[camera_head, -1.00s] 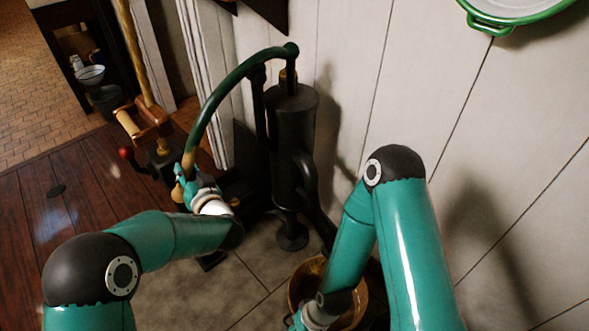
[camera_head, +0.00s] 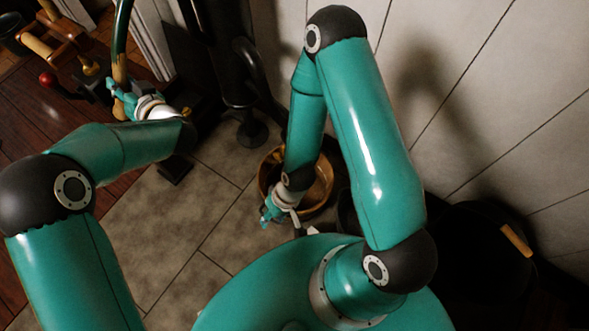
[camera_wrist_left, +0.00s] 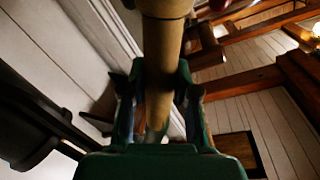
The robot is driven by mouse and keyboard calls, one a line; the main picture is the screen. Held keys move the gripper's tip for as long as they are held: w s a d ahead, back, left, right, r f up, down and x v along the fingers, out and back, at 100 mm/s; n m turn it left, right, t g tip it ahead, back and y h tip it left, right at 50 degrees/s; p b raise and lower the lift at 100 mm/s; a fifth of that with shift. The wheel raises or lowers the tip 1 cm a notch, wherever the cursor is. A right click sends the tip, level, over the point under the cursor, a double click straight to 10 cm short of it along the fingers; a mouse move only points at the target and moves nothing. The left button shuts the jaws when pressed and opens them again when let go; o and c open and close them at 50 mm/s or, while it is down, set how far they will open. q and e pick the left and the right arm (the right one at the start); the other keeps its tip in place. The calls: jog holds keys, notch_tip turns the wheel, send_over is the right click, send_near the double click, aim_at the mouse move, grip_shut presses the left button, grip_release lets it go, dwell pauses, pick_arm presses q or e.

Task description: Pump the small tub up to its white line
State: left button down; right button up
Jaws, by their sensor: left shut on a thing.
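The pump (camera_head: 228,70) is a dark upright cylinder by the wall, its top out of the head view. Its curved green lever (camera_head: 122,38) ends in a pale wooden grip. My left gripper (camera_head: 117,92) is shut on this grip, which also shows between the fingers in the left wrist view (camera_wrist_left: 163,45). A small brown-gold tub (camera_head: 326,186) stands on the floor below the pump, partly hidden by my right arm. Its white line and water level cannot be made out. My right gripper (camera_head: 267,213) is low beside the tub's near left side; its jaws are too small to read.
A big black tub (camera_head: 470,225) with a wooden handle (camera_head: 517,240) stands at the right by the panelled wall. A wooden device with a red knob (camera_head: 47,80) is at upper left. Tiled floor (camera_head: 215,240) is clear between my arms.

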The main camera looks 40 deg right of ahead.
pick_arm(q)
jog(key=shift+d, duration=0.1)
jog(key=s+a+r+m+p, duration=0.1)
jog(key=a+r+m+p, duration=0.2)
jog(key=r+p, duration=0.6)
jog(key=shift+a+r+m+p, duration=0.15)
jog(key=shift+a+m+p, duration=0.25)
jog(key=shift+p, duration=0.55)
jog(key=shift+a, duration=0.1)
notch_tip(320, 180, up, 10)
jog(key=m+y+p, duration=0.1)
jog(key=m+p, duration=0.2)
jog(key=p, duration=0.8)
jog(key=shift+s+a+g, duration=0.2)
jog(key=shift+a+g, duration=0.2)
jog(key=shift+a, duration=0.05)
